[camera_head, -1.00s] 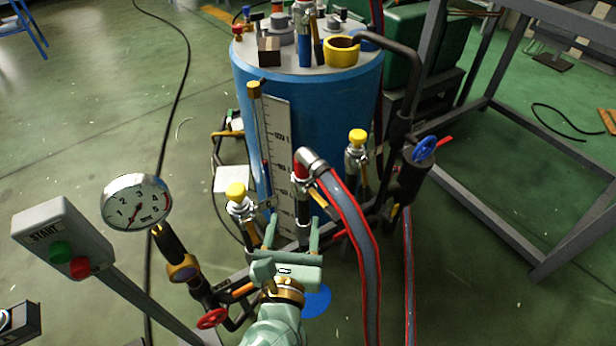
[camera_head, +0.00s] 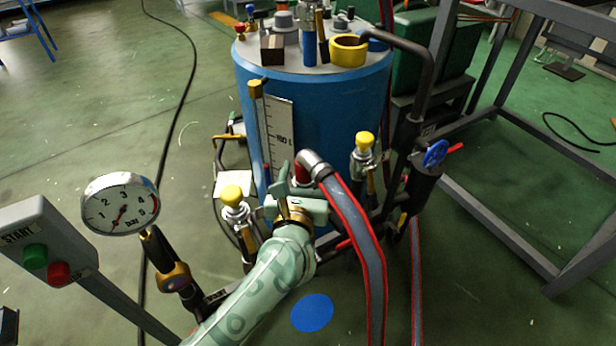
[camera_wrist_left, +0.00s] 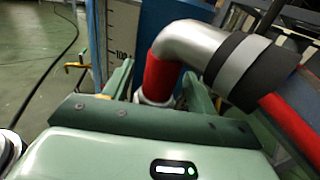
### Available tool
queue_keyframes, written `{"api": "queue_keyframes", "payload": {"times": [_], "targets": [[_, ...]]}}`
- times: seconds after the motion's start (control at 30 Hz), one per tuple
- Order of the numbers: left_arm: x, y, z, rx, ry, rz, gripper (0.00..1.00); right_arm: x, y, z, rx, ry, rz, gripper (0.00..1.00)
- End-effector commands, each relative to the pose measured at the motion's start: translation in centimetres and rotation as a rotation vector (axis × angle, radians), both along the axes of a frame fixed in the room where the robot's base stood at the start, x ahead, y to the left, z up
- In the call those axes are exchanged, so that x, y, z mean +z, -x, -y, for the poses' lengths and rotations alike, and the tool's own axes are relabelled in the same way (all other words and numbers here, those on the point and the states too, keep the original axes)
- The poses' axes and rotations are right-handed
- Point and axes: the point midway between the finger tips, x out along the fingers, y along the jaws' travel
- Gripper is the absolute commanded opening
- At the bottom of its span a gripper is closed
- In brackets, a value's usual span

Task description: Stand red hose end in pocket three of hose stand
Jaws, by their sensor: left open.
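The red hose end (camera_head: 303,172) is a red collar below a silver elbow, in front of the blue tank. Its grey, red-edged hose (camera_head: 370,255) arches down to the right. In the left wrist view, the red collar (camera_wrist_left: 163,75) stands roughly upright on a pale fitting, between and beyond my finger bases. My left gripper (camera_head: 296,186) is open at the collar; its fingers lie to either side. I cannot tell whether they touch it. In the left wrist view, the gripper (camera_wrist_left: 160,88) shows its palm close to the collar. I cannot make out the hose stand or pocket three.
The blue tank (camera_head: 335,110) with a white scale stands behind. Yellow-capped valves (camera_head: 233,205) and (camera_head: 364,150) flank the hose end. A pressure gauge (camera_head: 120,203) and start box (camera_head: 40,250) stand left. A grey frame (camera_head: 490,235) is at right; floor is open at far left.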

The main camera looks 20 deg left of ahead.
Motion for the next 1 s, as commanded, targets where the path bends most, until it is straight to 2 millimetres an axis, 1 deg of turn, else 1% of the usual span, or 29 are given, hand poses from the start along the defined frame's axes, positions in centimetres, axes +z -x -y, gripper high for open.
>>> {"api": "queue_keyframes", "payload": {"times": [0.1,0.3,0.37,0.4,0.47,0.5,0.53,0.9,0.93,1.0], "targets": [[-0.1,-0.6,-0.1,0.000,0.000,0.000,0.58,0.2,-0.6,0.0,0.008,0.004,0.004,0.42],[0.1,-0.6,-0.1,0.000,0.000,0.000,0.58,0.3,-0.7,0.0,0.009,0.004,0.004,0.42],[0.1,-0.6,-0.1,0.000,0.000,0.000,0.41,0.3,-0.7,0.0,0.009,0.004,0.004,0.42],[0.1,-0.5,-0.1,0.000,0.000,0.000,0.30,0.3,-0.7,0.0,0.009,0.004,0.004,0.42],[0.1,-0.5,-0.1,0.000,0.000,0.000,0.13,0.2,-0.7,0.0,0.008,0.004,0.004,0.42],[0.0,-0.5,-0.1,0.000,0.000,0.000,0.02,0.2,-0.6,0.0,0.008,0.004,0.004,0.42],[0.0,-0.5,-0.1,0.000,0.000,0.000,0.00,0.2,-0.6,0.0,0.008,0.004,0.004,0.42],[0.4,-0.5,0.0,0.000,-0.001,0.003,0.00,0.4,-0.7,-0.1,0.004,0.001,0.011,0.42],[0.5,-0.5,0.0,0.000,-0.001,0.003,0.00,0.3,-0.5,-0.1,0.001,-0.001,0.010,0.42],[0.9,-0.5,0.2,0.001,-0.001,0.004,0.00,-0.1,0.8,0.0,-0.009,-0.004,-0.006,0.42]]}}
